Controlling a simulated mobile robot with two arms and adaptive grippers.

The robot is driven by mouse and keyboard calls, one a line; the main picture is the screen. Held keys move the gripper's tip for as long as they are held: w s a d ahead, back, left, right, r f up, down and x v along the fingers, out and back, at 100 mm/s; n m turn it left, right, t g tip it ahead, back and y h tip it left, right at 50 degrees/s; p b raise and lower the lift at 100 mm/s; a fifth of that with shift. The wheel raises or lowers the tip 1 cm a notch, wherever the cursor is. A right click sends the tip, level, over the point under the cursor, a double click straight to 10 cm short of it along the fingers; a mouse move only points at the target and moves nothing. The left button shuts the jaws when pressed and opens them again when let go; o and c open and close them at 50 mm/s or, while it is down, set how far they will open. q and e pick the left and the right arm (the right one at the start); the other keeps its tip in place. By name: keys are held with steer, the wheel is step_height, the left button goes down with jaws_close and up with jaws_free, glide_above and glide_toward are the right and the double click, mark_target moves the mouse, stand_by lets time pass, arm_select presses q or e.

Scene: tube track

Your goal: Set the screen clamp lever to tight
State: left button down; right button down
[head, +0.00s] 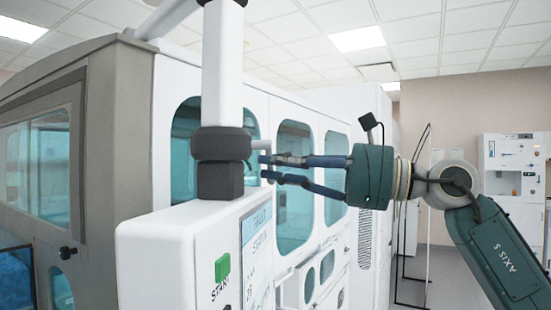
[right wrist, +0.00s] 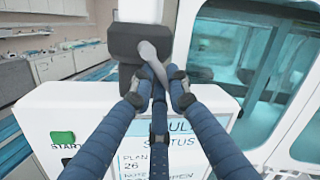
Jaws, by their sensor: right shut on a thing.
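The screen clamp (head: 221,145) is a dark grey collar around a white post, above the white screen (head: 258,235). Its lighter grey lever (head: 258,145) points right in the head view. In the right wrist view the lever (right wrist: 152,55) comes down from the dark clamp block (right wrist: 135,42) between my fingertips. My right gripper (head: 268,165) reaches in from the right and is shut on the lever; its blue fingers also show in the right wrist view (right wrist: 160,88). The lever's tip is partly hidden by the fingers. My left gripper is not in view.
The screen has a green START button (head: 222,268) and a text panel. A large white and grey machine with teal windows (head: 295,185) stands close behind the post. A white cabinet (head: 510,165) stands at the far right. Open floor lies between them.

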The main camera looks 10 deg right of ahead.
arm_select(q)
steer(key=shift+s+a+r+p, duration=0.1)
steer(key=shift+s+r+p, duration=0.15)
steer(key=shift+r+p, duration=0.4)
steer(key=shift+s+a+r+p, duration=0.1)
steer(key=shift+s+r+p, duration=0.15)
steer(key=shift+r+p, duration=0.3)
arm_select(e)
steer(key=shift+s+a+f+m+h, duration=0.1)
steer(key=shift+s+m+h, duration=0.2)
steer(key=shift+m, duration=0.85)
steer(key=shift+s+a+m+h, duration=0.1)
steer(key=shift+s+m+h, duration=0.25)
steer(key=shift+m, duration=0.85)
steer(key=shift+s+a+f+m+h, duration=0.15)
steer(key=shift+s+m, duration=0.25)
steer(key=shift+m, duration=0.75)
steer(key=shift+d+g, duration=0.1)
steer(key=shift+g, duration=0.2)
steer(key=c, duration=1.7)
jaws_free()
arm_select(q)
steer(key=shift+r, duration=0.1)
arm_select(e)
steer(key=shift+o, duration=0.2)
steer(key=v, duration=1.2)
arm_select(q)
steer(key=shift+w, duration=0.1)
arm_select(e)
steer(key=shift+d, duration=0.1)
